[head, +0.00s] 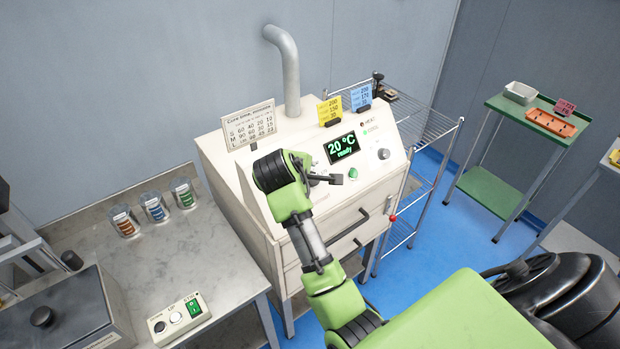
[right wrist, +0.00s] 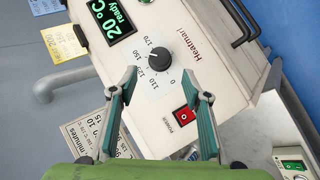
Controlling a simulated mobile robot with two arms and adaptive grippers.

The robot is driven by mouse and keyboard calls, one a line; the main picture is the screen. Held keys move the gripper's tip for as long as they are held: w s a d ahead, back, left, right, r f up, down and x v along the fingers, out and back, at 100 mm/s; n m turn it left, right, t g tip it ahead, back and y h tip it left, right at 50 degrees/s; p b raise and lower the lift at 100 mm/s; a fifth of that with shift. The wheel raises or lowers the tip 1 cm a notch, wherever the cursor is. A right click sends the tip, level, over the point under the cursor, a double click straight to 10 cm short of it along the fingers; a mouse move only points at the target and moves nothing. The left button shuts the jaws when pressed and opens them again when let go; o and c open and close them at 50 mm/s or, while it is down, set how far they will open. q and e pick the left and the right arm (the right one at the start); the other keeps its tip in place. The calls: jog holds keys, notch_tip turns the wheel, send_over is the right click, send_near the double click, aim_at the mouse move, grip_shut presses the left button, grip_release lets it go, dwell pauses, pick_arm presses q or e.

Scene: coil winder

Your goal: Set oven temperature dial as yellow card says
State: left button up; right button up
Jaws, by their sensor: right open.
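The cream oven (head: 265,160) has a green display reading 20 °C ready. Its black temperature dial (right wrist: 160,58), with a scale from 0 to 170, shows in the right wrist view; its pointer setting is unclear. My right gripper (right wrist: 168,88) is open, its fingertips apart just short of the dial, with nothing between them. In the head view, my right gripper (head: 328,178) is at the oven's front panel and largely hides the dial. The yellow card (head: 329,111) stands on the oven top; its middle line appears to read 150. My left gripper is not in view.
A blue card (head: 361,97) stands beside the yellow one. A red power switch (right wrist: 185,117) is close to my right finger. Another knob (head: 383,154) sits on the panel's right. A cure-time chart (head: 249,124) stands at the oven's left. Several jars are on the left bench.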

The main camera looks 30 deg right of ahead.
jog(key=v, duration=0.5)
jog(key=shift+s, duration=0.1)
dwell(0.3)
